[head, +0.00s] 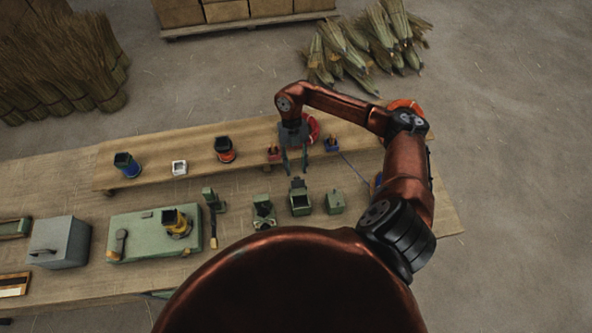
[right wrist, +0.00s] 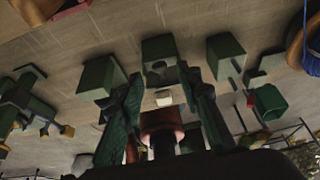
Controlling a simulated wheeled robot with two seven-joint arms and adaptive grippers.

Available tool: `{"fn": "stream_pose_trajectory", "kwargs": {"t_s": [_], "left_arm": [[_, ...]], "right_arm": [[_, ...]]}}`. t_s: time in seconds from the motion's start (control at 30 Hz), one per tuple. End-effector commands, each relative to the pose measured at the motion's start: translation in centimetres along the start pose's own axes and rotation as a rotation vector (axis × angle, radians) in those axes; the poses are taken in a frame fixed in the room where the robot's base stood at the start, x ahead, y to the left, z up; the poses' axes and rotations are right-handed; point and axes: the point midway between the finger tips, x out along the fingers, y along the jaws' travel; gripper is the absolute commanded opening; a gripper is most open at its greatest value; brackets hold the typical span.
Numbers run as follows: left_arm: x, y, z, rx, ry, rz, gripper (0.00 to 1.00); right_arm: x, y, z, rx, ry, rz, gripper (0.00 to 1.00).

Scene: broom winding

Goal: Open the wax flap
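Several small green fixtures stand on the bench. One is a green box with a dark open top (head: 300,203) and a raised dark piece at its back; I cannot tell whether that piece is the wax flap. To its right is a closed green box (head: 335,203) with a small knob. To its left is a green clamp-like fixture (head: 264,212). My right gripper (head: 295,161) is open and empty, its fingers pointing down just behind the open-topped box, apart from it. In the right wrist view its spread fingers (right wrist: 161,84) show with green boxes beyond. My left gripper is out of view.
A raised wooden shelf (head: 195,165) runs along the bench's back, with blue and orange-based dark cups and a white cup (head: 179,168). A green plate (head: 150,243) and a grey box (head: 60,242) stand at left. Broom straw bundles (head: 365,45) lie on the floor behind.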

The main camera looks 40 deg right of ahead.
Motion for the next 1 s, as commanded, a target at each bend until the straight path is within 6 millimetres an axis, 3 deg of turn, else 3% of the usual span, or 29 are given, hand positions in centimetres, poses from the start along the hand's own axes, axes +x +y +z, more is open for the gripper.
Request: {"fn": "stream_pose_trajectory", "kwargs": {"t_s": [0.2, 0.33, 0.57, 1.0], "left_arm": [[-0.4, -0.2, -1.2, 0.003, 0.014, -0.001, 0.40], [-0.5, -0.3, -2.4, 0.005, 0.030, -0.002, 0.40], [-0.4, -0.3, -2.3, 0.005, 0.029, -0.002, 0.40], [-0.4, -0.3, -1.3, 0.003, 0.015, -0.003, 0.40]], "right_arm": [[2.5, -0.1, -0.1, 0.003, 0.002, 0.001, 0.32], [2.9, -0.2, 0.0, 0.005, -0.001, 0.002, 0.32], [3.0, -0.2, 0.0, 0.004, -0.001, 0.002, 0.32], [2.9, -0.2, 0.0, 0.004, -0.001, 0.002, 0.01]]}}
